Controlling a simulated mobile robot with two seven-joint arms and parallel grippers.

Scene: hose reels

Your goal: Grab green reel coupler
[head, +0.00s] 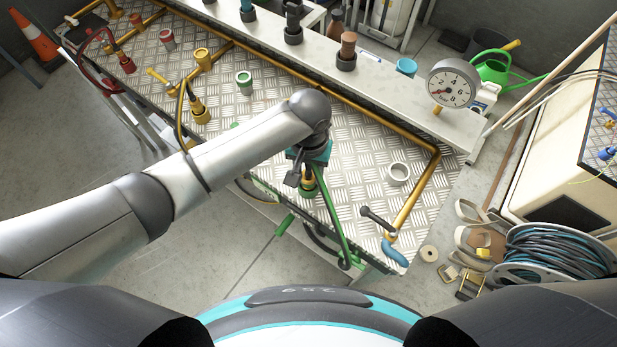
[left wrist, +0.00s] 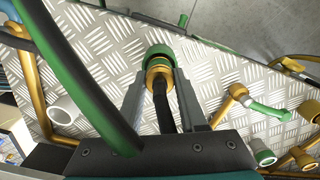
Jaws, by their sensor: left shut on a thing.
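The green reel coupler (head: 308,187), a brass fitting with a green collar, is in the jaws of my left gripper (head: 306,178), above the metal tread-plate bench. In the left wrist view the coupler (left wrist: 159,58) sits between the two grey fingers, with a dark hose running back from it. My left gripper is shut on it. The gripper partly hides the coupler in the head view. A green hose (head: 335,225) runs down past the gripper toward the bench's front edge. My right gripper is not in view.
A white ring (head: 398,173) and a dark-handled tool (head: 377,218) lie on the tread plate to the right. A yellow pipe (head: 413,200) edges the plate. A yellow coupler (head: 200,110) and green ring fitting (head: 244,82) stand left. A pressure gauge (head: 453,84) stands behind.

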